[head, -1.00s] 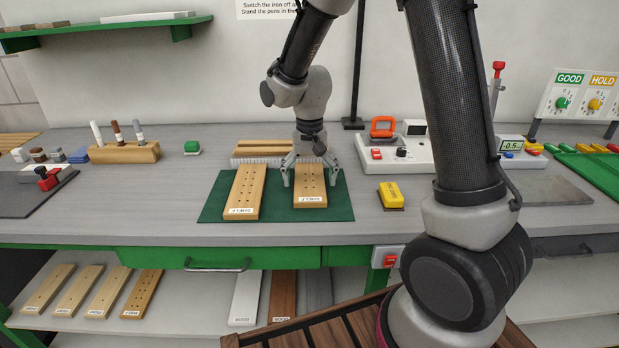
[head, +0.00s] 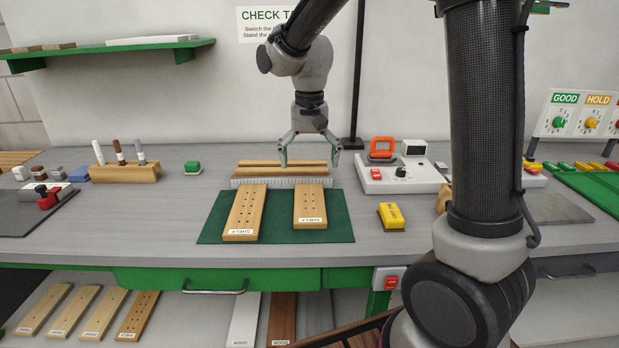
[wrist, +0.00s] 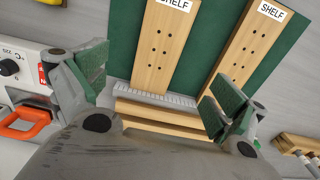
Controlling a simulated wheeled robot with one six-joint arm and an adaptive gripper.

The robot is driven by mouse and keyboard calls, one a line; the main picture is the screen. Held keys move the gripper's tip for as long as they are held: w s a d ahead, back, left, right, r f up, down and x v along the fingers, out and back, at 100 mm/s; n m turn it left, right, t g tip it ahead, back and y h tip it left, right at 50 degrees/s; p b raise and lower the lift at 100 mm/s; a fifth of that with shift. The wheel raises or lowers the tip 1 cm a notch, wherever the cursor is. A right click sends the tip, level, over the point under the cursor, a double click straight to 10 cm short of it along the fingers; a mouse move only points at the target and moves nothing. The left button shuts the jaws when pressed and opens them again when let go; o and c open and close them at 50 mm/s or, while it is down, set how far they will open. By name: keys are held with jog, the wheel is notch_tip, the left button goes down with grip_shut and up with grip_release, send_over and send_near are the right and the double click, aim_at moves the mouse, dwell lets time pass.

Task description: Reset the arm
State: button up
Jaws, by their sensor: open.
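My gripper (head: 309,160) is open and empty, above the back part of the workbench, behind the green mat (head: 278,232). Two light wooden boards with rows of holes lie on the mat, a longer left board (head: 246,208) and a shorter right board (head: 310,205), both labelled SHELF. In the wrist view the right board (wrist: 163,50) lies ahead between my open fingers, apart from them. The left board (wrist: 252,48) lies beside it.
A white unit with an orange handle (head: 382,148) and a yellow block (head: 391,216) stand to the right. Several boards lie on the lower shelf.

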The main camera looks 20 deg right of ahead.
jog(key=shift+r, duration=0.5)
jog(key=s+d+r+n+t, duration=0.1)
jog(key=s+d+r+t, duration=0.1)
jog(key=s+d, duration=0.4)
jog(key=s+d+r+n+t, duration=0.2)
jog(key=s+d+r, duration=0.2)
jog(key=s, duration=1.3)
jog(key=d, duration=0.3)
jog(key=shift+r+n, duration=0.3)
jog(key=shift+r, duration=0.1)
